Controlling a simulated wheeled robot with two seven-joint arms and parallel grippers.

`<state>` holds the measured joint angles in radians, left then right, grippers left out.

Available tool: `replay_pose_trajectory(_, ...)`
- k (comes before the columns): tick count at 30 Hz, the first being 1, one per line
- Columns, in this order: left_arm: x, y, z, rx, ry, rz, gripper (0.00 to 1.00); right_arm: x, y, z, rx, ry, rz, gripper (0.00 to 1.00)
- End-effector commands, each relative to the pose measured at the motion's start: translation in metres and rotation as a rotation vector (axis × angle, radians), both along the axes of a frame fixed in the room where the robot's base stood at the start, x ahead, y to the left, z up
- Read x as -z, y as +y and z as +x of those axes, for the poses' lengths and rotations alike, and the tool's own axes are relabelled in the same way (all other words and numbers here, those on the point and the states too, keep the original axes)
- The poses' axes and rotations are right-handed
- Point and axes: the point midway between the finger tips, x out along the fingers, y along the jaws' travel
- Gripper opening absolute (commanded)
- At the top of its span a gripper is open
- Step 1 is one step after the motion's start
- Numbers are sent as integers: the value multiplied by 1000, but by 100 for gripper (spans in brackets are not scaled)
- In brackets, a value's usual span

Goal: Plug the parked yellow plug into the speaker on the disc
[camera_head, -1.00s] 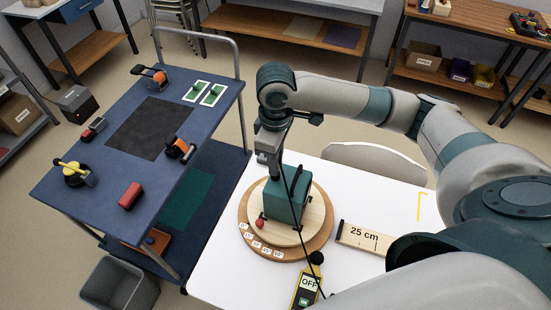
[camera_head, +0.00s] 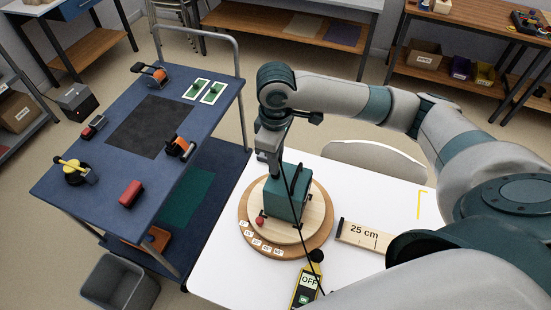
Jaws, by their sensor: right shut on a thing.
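The dark green speaker (camera_head: 284,206) stands on a round wooden disc (camera_head: 317,219) on the white table, with a black handle on top and a small red ball-like part (camera_head: 260,221) at its lower front. My right gripper (camera_head: 272,172) points down at the speaker's upper left side, very close to it; I cannot tell whether they touch. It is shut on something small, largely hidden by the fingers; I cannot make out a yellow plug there. A black cable (camera_head: 306,254) runs from the gripper area down past the speaker's front. My left gripper is out of view.
A yellow meter reading OFF (camera_head: 306,289) and a 25 cm block (camera_head: 364,236) lie near the disc. A blue cart (camera_head: 110,205) at left carries a red block (camera_head: 130,194), a yellow-handled item (camera_head: 75,172) and clamps. A grey bin (camera_head: 120,283) stands below.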

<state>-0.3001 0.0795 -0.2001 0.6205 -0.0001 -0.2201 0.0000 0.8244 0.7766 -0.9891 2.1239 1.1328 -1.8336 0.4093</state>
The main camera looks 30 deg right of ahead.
Motion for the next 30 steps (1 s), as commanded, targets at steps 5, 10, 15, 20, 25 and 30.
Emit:
replay_pose_trajectory(5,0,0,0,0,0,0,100,2,0,0,0,1,0,0)
replay_pose_trajectory(10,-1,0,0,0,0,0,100,5,0,0,0,1,0,0)
replay_pose_trajectory(15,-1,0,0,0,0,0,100,7,0,0,0,1,0,0)
replay_pose_trajectory(20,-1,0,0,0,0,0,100,7,0,0,0,1,1,0)
replay_pose_trajectory(25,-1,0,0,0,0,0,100,7,0,0,0,1,1,33)
replay_pose_trajectory(30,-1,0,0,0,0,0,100,7,0,0,0,1,1,36)
